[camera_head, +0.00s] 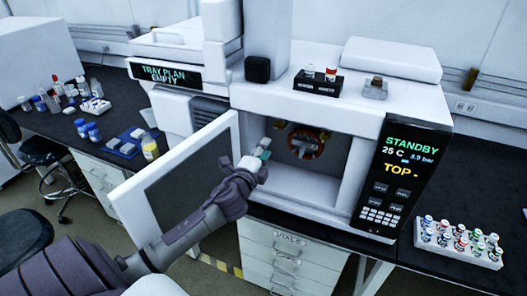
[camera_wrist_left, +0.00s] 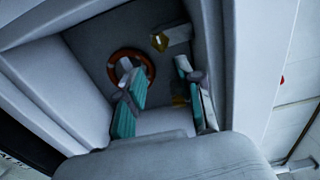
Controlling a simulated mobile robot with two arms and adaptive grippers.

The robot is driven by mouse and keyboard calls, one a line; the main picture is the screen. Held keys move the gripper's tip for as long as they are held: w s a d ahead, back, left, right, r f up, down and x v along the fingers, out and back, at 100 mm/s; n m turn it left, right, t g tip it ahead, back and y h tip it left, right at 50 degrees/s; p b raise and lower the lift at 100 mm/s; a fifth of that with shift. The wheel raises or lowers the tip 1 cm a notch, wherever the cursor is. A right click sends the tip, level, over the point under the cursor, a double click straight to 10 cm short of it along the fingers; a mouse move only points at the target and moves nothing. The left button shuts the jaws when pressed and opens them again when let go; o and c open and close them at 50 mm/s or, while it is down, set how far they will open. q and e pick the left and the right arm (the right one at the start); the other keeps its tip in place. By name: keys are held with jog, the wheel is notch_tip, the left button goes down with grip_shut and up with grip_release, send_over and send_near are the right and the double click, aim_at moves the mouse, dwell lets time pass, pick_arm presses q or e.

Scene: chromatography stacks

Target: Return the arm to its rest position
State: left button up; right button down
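My left arm (camera_head: 190,226) reaches from the lower left, past the open oven door, toward the chromatograph's open oven. My left gripper (camera_head: 262,152) is in front of the oven opening. In the left wrist view, the left gripper's (camera_wrist_left: 162,92) two fingers with teal pads stand apart, with nothing seen held between them. Behind them, an orange-brown ring-shaped coil (camera_wrist_left: 131,66) is on the oven's back wall; it also shows in the head view (camera_head: 304,146). My right gripper is in neither view.
The oven door (camera_head: 177,180) stands open, close to the left arm. The chromatograph's panel (camera_head: 402,180) reads STANDBY, 25 C and TOP. A white vial rack (camera_head: 458,252) stands at right. Several bottles and a blue tray (camera_head: 126,149) are on the left bench. A stool (camera_head: 22,236) stands lower left.

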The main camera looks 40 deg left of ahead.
pick_arm(q)
jog(key=shift+s, duration=0.25)
dwell(0.3)
jog(key=s+f+n+g, duration=0.2)
jog(key=s+f+g, duration=0.1)
jog(key=f, duration=0.9)
jog(key=s+f+n+g, duration=0.2)
jog(key=f, duration=1)
jog(key=s+d+f+n+g+h+b, duration=0.1)
jog(key=s+f+g, duration=0.1)
jog(key=s+f, duration=0.45)
jog(key=s+d+f+n+g+h, duration=0.15)
jog(key=s+f, duration=0.25)
jog(key=f, duration=0.6)
jog(key=s+d+f+n+g, duration=0.2)
jog(key=s+d+f, duration=0.2)
jog(key=s, duration=0.7)
jog(key=s+d+f+n+g+h, duration=0.1)
jog(key=s+d+f+n+g, duration=0.1)
jog(key=s+d+f, duration=0.3)
jog(key=s+d+f+n+g+b, duration=0.1)
jog(key=s+d+f+g, duration=0.3)
jog(key=s+f, duration=0.6)
jog(key=s+n, duration=0.1)
jog(key=s, duration=0.7)
jog(key=shift+s+d+f, duration=0.2)
jog(key=shift+d+f, duration=0.15)
jog(key=shift+d, duration=0.05)
